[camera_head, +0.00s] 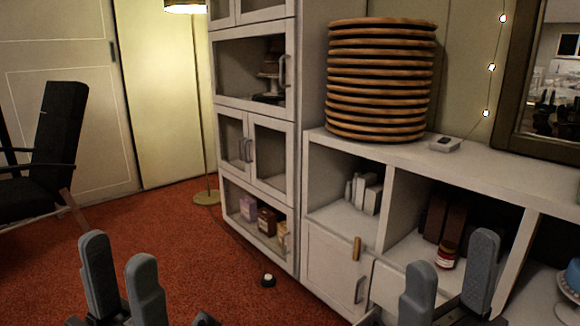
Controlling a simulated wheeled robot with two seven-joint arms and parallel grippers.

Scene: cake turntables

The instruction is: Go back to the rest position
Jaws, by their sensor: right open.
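My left gripper (120,260) is at the lower left of the head view, in front of the red carpet. Its two grey fingers point up with a narrow gap between them, and nothing shows in the gap. My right gripper (452,262) is at the lower right, in front of the low white shelf unit (480,178). Its fingers stand apart, with nothing held between them. The rest of both grippers is cut off by the bottom edge.
A tall white cabinet (251,108) stands in the middle. A stack of round brown boards (380,85) stands on the low unit. A small object (268,281) lies on the carpet. A black chair (60,130) stands left.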

